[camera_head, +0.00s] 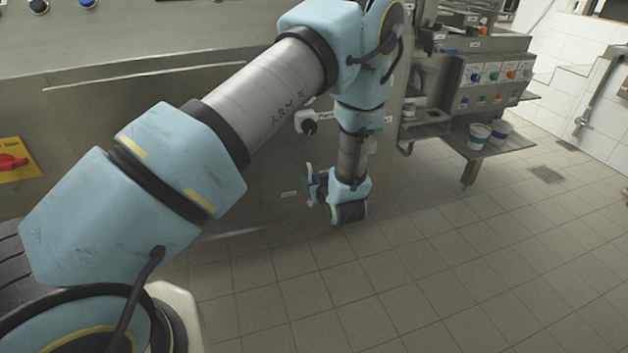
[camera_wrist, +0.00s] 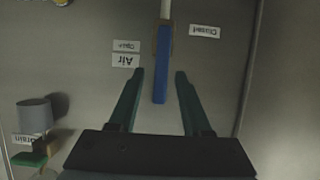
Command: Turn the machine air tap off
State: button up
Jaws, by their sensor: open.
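The air tap shows in the wrist view as a long blue handle (camera_wrist: 161,65) on a pipe that comes in from the top edge. Upside-down labels, Air (camera_wrist: 125,60) and Open, sit left of it, and Closed (camera_wrist: 204,31) sits to its right. My gripper (camera_wrist: 159,73) is open, with one green finger on each side of the handle's free end and a visible gap on both sides. In the head view my gripper (camera_head: 311,178) is low against the machine's front panel, and my wrist hides most of the tap area.
In the wrist view a grey cylinder (camera_wrist: 34,115) and a green handle (camera_wrist: 29,159) sit at the lower left by a Drain label. A black knob (camera_head: 309,127) is above my gripper in the head view. Cups (camera_head: 479,136) stand on a shelf at right. The tiled floor is clear.

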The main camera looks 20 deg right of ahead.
grip_shut()
dwell(0.3)
dwell(1.1)
